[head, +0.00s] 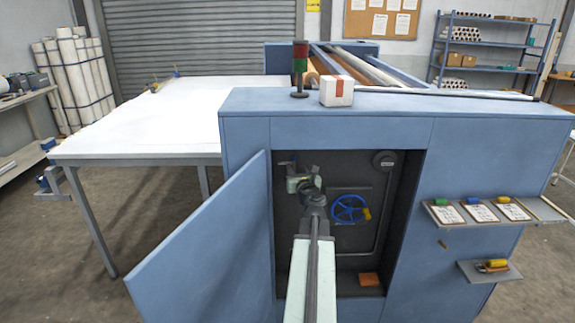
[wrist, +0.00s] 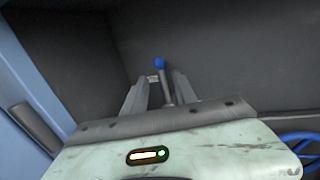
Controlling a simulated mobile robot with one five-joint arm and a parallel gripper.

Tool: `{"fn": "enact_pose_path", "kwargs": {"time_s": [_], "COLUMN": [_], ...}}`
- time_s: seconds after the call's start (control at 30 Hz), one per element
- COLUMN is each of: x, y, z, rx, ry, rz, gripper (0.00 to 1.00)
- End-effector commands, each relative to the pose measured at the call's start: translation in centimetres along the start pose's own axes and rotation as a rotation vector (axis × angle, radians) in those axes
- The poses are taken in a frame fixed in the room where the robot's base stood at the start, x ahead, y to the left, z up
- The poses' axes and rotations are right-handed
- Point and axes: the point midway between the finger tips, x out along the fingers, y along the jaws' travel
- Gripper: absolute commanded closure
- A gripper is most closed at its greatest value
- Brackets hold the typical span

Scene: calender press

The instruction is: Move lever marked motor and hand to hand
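The lever (wrist: 167,88) is a metal rod with a blue ball knob (wrist: 160,63), seen in the wrist view inside the dark recess. My gripper (wrist: 160,92) has its two grey fingers apart, one on each side of the rod. The rod lies nearer the right finger, with a gap at the left one; I cannot tell whether it touches. A small pale plate (wrist: 153,77) shows behind the lever, with no readable marking. In the head view my gripper (head: 287,163) is at the upper left of the open cabinet, and the lever is not clearly visible there.
The blue cabinet door (head: 210,245) stands open at the left. Inside are a blue handwheel (head: 349,209) with a yellow knob, a round gauge-like fitting (head: 384,159) and an orange block (head: 369,280). Small shelves (head: 490,272) stick out at the right.

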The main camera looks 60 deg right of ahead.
Motion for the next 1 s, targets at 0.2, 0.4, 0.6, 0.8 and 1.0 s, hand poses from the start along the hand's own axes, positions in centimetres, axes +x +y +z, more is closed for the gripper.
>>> {"fn": "enact_pose_path", "kwargs": {"time_s": [0.2,0.4,0.6,0.8,1.0], "x": [1.88,1.82,1.82,1.83,1.83], "y": [-1.66,-1.49,-1.43,-1.4,-1.38], "z": [0.0,0.0,0.0,0.0,0.01], "rx": [0.0,0.0,0.0,0.0,0.0], "ry": [0.0,0.0,0.0,0.0,0.0], "rz": [-0.009,-0.007,-0.007,-0.006,-0.006], "gripper": [0.67,0.67,1.0,1.0,1.0]}}
